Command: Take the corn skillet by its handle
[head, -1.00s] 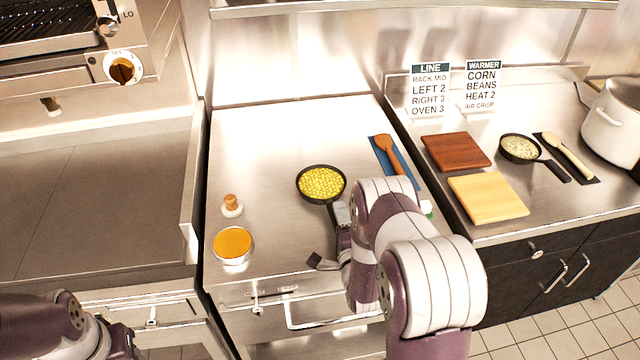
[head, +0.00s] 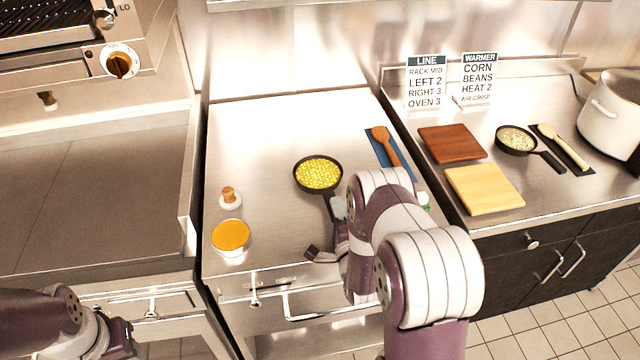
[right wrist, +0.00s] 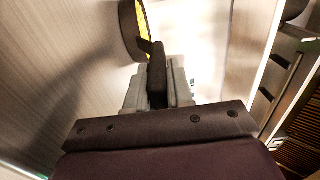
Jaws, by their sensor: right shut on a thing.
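The corn skillet (head: 318,173) is a small black pan full of yellow corn, standing on the steel counter in the head view. Its dark handle points toward the front, to my right gripper (head: 338,207). In the right wrist view the black handle (right wrist: 156,72) lies between the two grey fingers of the right gripper (right wrist: 158,90), which are shut on it. The pan (right wrist: 130,28) shows only partly at the top there. My right arm hides part of the gripper in the head view. The left arm shows at the lower left; its gripper fingers are out of the picture.
An orange-filled bowl (head: 231,236) and a wood-topped shaker (head: 229,197) stand left of the skillet. A wooden spoon (head: 386,145) on a blue mat lies right. Boards (head: 485,192), another skillet (head: 517,140) and a white pot (head: 612,112) are on the right counter.

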